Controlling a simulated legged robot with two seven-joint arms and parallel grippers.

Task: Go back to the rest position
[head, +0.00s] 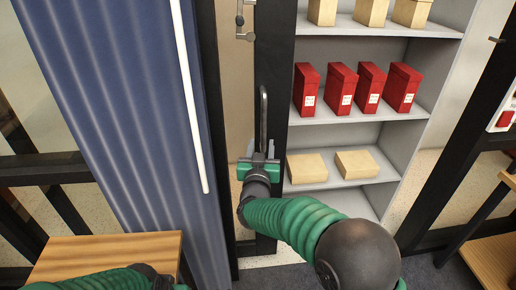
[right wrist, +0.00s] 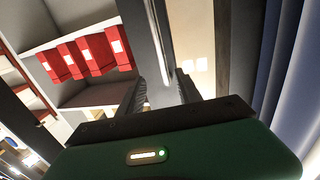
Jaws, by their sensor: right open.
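My right gripper (head: 261,153) is open at the lower end of a vertical door handle (head: 263,115) on a dark door frame. In the right wrist view my right gripper (right wrist: 165,88) has its two dark fingers apart, with the dark frame and the pale handle bar (right wrist: 158,40) in line between them. I cannot tell whether the fingers touch the handle. The green sleeve of my left arm shows at the bottom left of the head view. Its gripper fingers are out of the picture.
A grey shelf unit (head: 340,128) right of the handle holds several red boxes (head: 340,88) and tan boxes (head: 356,163). A blue corrugated panel (head: 120,100) stands left. A wooden table (head: 105,255) is at the lower left, and a wooden surface (head: 490,258) at the lower right.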

